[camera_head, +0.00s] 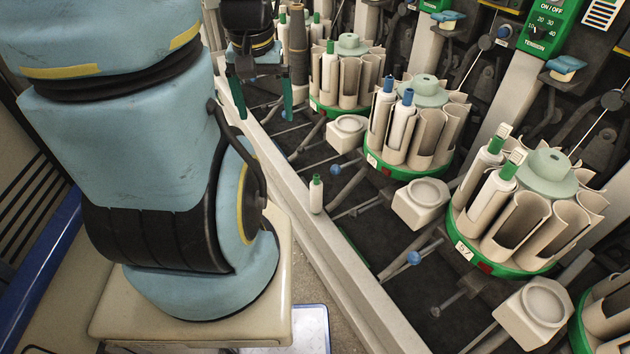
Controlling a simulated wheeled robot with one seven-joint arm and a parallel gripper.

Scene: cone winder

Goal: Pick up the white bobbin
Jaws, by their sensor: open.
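A small white bobbin (316,196) with a green top stands upright, by itself, at the pale rail near the picture's middle. Other white bobbins stand in the round magazines: two with blue tops (391,116) in the middle one and two with green tops (492,190) in the right one. A green-topped one (330,72) is in the far magazine. My gripper (266,116) is at the upper middle, its two green fingers apart and pointing down. It is open, with no bobbin seen between the fingers. It is above and left of the lone bobbin in the picture, apart from it.
Round magazines with beige tubes and green bases (502,266) line the machine on the right. Cream blocks (421,203) and thin rods with blue knobs (414,258) stick out before them. A long pale rail (330,252) runs along the machine's front. My arm covers the left side.

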